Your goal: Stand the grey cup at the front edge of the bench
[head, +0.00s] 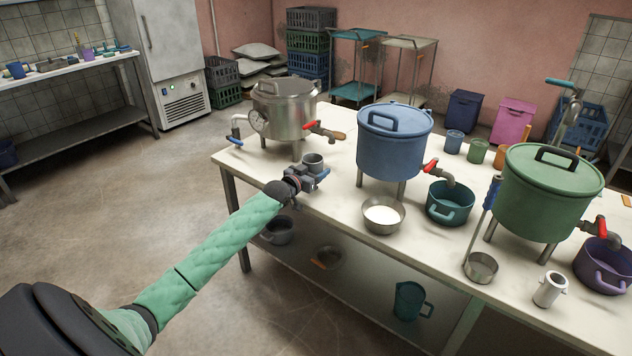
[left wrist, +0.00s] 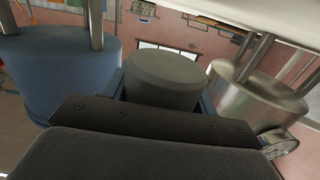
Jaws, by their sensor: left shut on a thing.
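The grey cup (head: 313,160) is upright near the front edge of the white bench (head: 337,208), in front of the steel pot and left of the blue pot. My left gripper (head: 312,175) is shut on it from the front left. In the left wrist view, which is upside down, the grey cup (left wrist: 165,78) shows between the jaws, with its flat underside visible. It appears to be off the bench top; the gap is hard to judge. My right gripper is not in view.
The steel pot (head: 284,108) with a red-handled tap stands behind the cup. The blue pot (head: 392,143) and a steel bowl (head: 383,222) are to the right. Bare bench lies between the cup and the bowl. The green pot (head: 549,195) is farther right.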

